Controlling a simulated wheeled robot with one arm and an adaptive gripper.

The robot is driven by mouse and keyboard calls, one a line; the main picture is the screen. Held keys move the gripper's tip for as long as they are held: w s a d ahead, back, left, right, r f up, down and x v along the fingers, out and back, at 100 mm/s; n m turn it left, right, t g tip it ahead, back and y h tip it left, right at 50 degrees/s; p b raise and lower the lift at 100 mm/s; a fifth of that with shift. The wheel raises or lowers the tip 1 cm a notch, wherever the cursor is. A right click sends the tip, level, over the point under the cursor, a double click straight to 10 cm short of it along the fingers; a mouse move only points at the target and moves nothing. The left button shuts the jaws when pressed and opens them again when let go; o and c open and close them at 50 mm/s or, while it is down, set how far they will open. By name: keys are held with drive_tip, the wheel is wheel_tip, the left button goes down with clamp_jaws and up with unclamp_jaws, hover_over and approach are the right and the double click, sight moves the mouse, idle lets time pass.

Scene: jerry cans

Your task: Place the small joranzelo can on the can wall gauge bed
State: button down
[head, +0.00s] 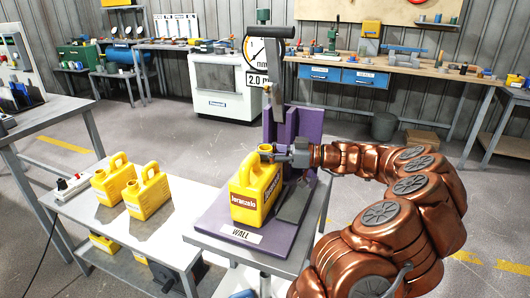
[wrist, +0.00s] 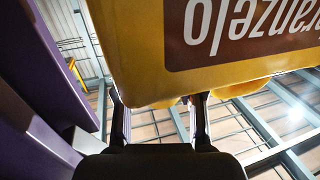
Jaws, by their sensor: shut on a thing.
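A yellow can labelled "Joranzelo" (head: 252,198) is upright over the purple bed of the wall gauge (head: 278,243), behind its "WALL" label. I cannot tell whether its base touches the bed. My gripper (head: 271,153) is shut on the can near its top handle, reaching in from the right. In the wrist view the can (wrist: 215,75) fills the upper middle with its label upside down, and my gripper's fingers (wrist: 160,112) are at its handle end. The gauge's purple upright (head: 280,128) with its dial (head: 263,55) stands just behind the can.
Two yellow cans (head: 148,191) (head: 114,181) stand on the white bench (head: 105,225) at left, beside a power strip (head: 73,186). More yellow cans are on its lower shelf. Workbenches line the back wall. A dark grey piece (head: 293,203) lies right of the held can.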

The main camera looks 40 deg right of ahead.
drive_tip(key=shift+f+b, duration=0.15)
drive_tip(key=shift+b, duration=0.15)
drive_tip(key=c, duration=0.7)
unclamp_jaws()
drive_tip(key=shift+s+d+r+p, duration=0.1)
drive_tip(key=shift+r+p, duration=0.1)
drive_tip(key=shift+p, duration=0.1)
drive_tip(key=b+v, duration=0.1)
drive_tip(key=v, duration=1)
drive_tip(key=shift+s+d, duration=0.2)
drive_tip(key=shift+d, duration=0.05)
